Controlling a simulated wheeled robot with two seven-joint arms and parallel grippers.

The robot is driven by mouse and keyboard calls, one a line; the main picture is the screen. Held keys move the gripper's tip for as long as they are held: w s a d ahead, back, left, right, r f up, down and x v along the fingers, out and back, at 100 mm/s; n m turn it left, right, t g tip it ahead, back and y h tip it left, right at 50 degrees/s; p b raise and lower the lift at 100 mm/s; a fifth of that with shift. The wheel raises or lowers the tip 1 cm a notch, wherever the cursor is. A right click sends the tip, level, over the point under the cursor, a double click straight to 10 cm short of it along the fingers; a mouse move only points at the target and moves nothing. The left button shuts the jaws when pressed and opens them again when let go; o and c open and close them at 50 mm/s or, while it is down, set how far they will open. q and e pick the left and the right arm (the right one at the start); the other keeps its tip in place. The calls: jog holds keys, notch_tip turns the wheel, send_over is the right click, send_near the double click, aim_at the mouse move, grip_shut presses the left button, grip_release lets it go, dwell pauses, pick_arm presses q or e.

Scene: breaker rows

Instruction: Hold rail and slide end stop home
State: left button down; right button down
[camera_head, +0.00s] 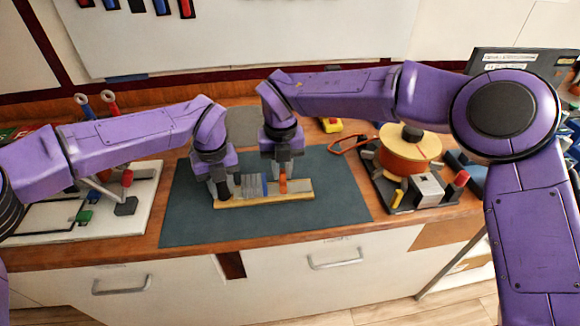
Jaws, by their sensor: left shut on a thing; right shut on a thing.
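The rail (304,187) lies on a pale yellow strip on the dark mat, running left to right. Several grey breakers (250,186) stand side by side on its left half, with a blue piece (265,184) at their right side. The orange end stop (283,185) is on the rail, a little right of the blue piece. My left gripper (222,190) is shut at the rail's left end, next to the breakers; its fingers hide that end. My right gripper (283,172) points down and is shut on the end stop.
The dark green mat (330,212) is clear in front and to the right. A board with an orange cable spool (405,155) stands at the right. A white board with small parts (125,220) lies at the left.

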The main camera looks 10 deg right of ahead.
aim_at(283, 170)
jog(key=c, duration=1)
grip_release()
jog(key=shift+c, duration=0.2)
jog(key=shift+r, duration=0.15)
notch_tip(283, 170, up, 12)
jog(key=shift+o, duration=0.4)
